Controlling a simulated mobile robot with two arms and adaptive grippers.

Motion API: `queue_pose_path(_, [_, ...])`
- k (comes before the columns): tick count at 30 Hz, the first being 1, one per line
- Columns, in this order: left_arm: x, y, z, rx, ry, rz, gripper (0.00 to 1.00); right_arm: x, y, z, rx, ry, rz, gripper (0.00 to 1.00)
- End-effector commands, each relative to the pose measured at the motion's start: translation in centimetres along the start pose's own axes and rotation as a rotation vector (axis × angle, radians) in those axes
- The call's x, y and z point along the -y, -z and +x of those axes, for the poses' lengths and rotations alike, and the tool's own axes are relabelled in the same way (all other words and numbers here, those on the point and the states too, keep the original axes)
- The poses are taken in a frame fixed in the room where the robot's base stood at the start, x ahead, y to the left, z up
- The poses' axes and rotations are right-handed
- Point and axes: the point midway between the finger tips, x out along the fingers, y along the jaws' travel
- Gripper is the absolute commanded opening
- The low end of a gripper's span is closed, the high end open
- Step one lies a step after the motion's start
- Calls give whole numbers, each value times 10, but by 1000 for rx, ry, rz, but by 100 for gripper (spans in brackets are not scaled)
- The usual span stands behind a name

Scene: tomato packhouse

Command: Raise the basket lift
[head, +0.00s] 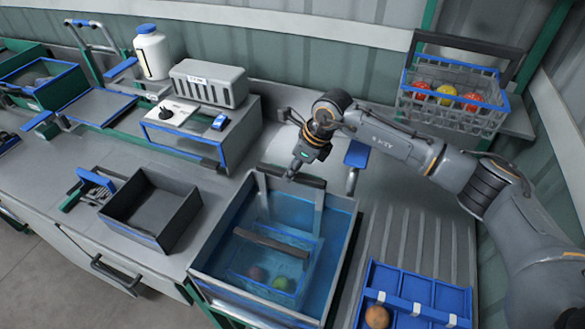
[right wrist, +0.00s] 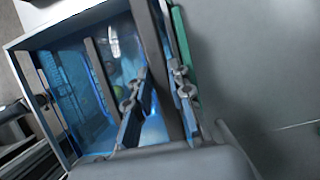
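The basket lift (head: 318,210) stands at the water tank (head: 343,225), with a dark crossbar along the tank's far edge and posts going down into the water. A clear basket (head: 300,290) with a dark handle sits low in the blue water and holds a few round fruits. My right gripper (head: 294,172) is at the crossbar. In the right wrist view its two fingers (right wrist: 162,95) are apart, on either side of a dark bar (right wrist: 160,45); a narrow gap shows on the left. Contact is unclear. My left gripper is not in view.
A blue paddle on a post (head: 356,155) stands close right of my right gripper. A grey basket of tomatoes (head: 450,112) is at the back right. An empty dark bin (head: 152,205) is left of the tank; a blue divided tray (head: 415,290) is right.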

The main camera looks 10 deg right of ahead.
Motion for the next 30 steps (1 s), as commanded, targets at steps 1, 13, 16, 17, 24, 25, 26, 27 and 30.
queue_pose_path(1, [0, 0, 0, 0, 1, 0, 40, 0, 0, 0, 0, 0, 0, 0])
queue_pose_path(13, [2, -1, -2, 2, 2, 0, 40, 1, -4, -10, 1, 2, 0, 0])
queue_pose_path(16, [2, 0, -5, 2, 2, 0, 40, 1, -10, -23, 3, 4, -1, 0])
queue_pose_path(17, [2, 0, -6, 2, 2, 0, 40, 2, -12, -28, 4, 4, -1, 0])
queue_pose_path(24, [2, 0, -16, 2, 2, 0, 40, 2, -34, -79, 7, 7, -3, 0])
queue_pose_path(25, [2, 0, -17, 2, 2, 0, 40, 2, -37, -86, 8, 8, -3, 0])
queue_pose_path(26, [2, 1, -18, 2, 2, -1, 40, 2, -40, -93, 9, 8, -3, 0])
queue_pose_path(27, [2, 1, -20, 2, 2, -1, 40, 2, -44, -102, 9, 7, -3, 0])
queue_pose_path(30, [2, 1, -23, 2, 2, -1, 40, 2, -52, -122, 10, 8, -4, 0])
